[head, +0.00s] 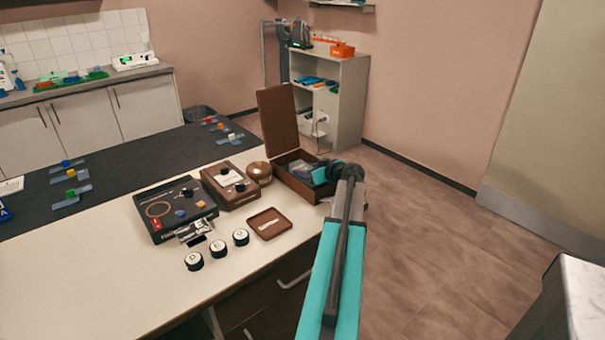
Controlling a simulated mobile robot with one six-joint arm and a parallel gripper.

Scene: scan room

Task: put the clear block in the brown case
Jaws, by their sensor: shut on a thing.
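The brown case (283,177) stands open at the far right corner of the table, its lid (278,120) raised upright behind it. My arm reaches over the table's right edge, and my gripper (311,174) is low at the case's opening, over its right part. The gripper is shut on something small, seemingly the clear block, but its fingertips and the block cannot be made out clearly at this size. Pale and purplish shapes show inside the case beside the gripper. I cannot tell whether the block touches the case floor.
A small brown tray (252,228) with a white piece in it lies in front. Left of the case are a round brass-coloured object (259,173), a brown box (222,197) and a black tray (152,222). Several black-and-white round pieces (218,248) stand nearby. The table's front left is clear.

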